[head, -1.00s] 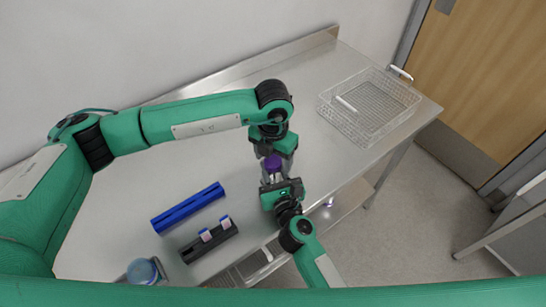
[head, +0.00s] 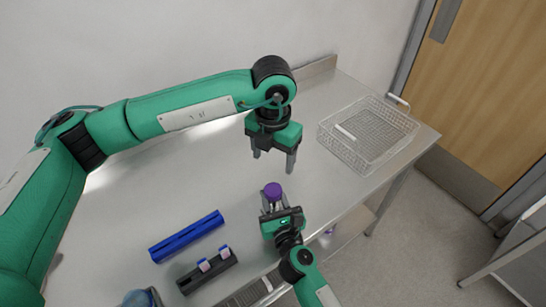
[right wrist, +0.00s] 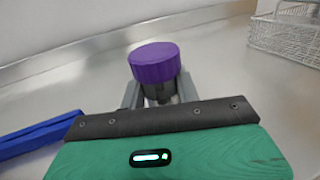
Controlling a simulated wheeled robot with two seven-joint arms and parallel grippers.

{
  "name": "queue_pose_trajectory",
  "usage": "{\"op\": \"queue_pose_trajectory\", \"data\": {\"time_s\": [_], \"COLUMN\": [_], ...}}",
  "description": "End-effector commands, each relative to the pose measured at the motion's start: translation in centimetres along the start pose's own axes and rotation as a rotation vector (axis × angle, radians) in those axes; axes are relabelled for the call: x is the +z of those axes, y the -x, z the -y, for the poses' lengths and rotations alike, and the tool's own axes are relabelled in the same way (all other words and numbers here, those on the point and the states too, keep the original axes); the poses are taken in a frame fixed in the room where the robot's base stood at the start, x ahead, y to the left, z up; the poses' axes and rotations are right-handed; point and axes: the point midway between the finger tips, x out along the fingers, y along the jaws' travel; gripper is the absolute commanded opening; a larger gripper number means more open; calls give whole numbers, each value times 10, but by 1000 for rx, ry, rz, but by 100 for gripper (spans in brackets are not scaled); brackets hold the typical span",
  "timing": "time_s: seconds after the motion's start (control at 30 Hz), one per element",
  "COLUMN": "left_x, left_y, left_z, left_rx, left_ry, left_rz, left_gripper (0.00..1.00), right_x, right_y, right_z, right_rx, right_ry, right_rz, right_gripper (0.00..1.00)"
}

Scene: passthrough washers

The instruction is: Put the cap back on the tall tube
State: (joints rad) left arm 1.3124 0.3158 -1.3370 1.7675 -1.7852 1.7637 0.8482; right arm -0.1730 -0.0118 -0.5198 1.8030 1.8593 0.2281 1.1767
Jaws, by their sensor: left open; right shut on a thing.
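The purple cap (head: 273,189) sits on top of the tall tube, and the two look upright. The cap also shows in the right wrist view (right wrist: 155,62), with a short part of the dark clear tube (right wrist: 160,92) below it. My right gripper (head: 269,208) is shut on the tube below the cap. The tube's lower part is hidden behind my right gripper. Whether the cap is fully seated I cannot tell. My left gripper (head: 273,163) is open and empty, above and apart from the cap, with its fingers pointing down.
A blue rack (head: 187,236) and a black rack (head: 207,270) with two small white-and-blue capped items lie at the front left of the steel table (head: 330,195). A wire basket (head: 368,135) stands at the back right. A blue round thing (head: 138,298) shows at the bottom edge.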

Motion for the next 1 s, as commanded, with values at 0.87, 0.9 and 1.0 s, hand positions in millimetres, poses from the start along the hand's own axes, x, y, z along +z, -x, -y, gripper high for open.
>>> {"op": "queue_pose_trajectory", "data": {"time_s": [0.87,0.9,1.0], "left_x": [0,0,0], "left_y": [-16,-18,-24], "left_z": [0,0,0], "left_rx": [0,0,0], "left_ry": [0,0,0], "left_rz": [0,0,0], "left_gripper": [68,68,68], "right_x": [-4,-4,-4], "right_y": [59,66,86], "right_z": [0,0,0], "right_rx": [1,1,1], "right_ry": [-1,-1,0], "right_rz": [-2,-2,-2], "right_gripper": [57,57,57]}}
